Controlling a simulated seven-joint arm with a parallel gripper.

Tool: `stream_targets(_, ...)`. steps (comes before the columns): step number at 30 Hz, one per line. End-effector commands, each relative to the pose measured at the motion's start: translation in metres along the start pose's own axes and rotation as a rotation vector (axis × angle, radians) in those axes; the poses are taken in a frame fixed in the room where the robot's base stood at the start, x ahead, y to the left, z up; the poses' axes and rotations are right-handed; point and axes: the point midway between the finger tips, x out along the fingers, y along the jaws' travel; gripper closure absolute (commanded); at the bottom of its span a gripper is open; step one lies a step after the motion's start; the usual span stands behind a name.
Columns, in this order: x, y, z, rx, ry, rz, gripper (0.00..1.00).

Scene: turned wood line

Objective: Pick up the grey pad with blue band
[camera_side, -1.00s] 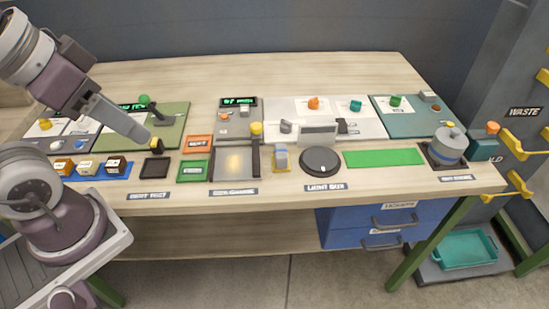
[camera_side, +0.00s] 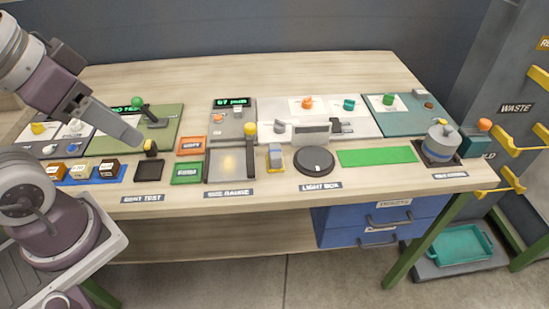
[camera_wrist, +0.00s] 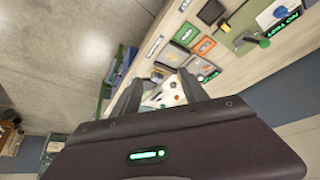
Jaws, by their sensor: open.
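A small upright block, grey-blue above a yellow base (camera_side: 275,156), stands on the bench between the size gauge plate and the dark round disc. In the side view my arm reaches in from the left, over the left of the bench, far from the cylinder.
A blue tray with several small blocks (camera_side: 65,175) lies at the left front. A dark square pad (camera_side: 150,171), a green panel (camera_side: 187,173) and the round black disc (camera_side: 314,161) line the front. A flat green strip (camera_side: 377,156) lies left of the cylinder. Blue drawers (camera_side: 380,222) hang below.

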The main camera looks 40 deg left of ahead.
Motion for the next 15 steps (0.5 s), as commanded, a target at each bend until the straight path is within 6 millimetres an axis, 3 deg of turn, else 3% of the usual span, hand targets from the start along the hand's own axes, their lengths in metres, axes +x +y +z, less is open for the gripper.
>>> stream_targets(11,0.0,0.0,-0.003,-0.008,-0.005,0.001,0.47)
stream_targets(14,0.005,0.002,-0.03,-0.072,-0.053,0.009,0.47)
stream_targets(15,0.012,0.004,-0.049,-0.12,-0.087,0.011,0.47)
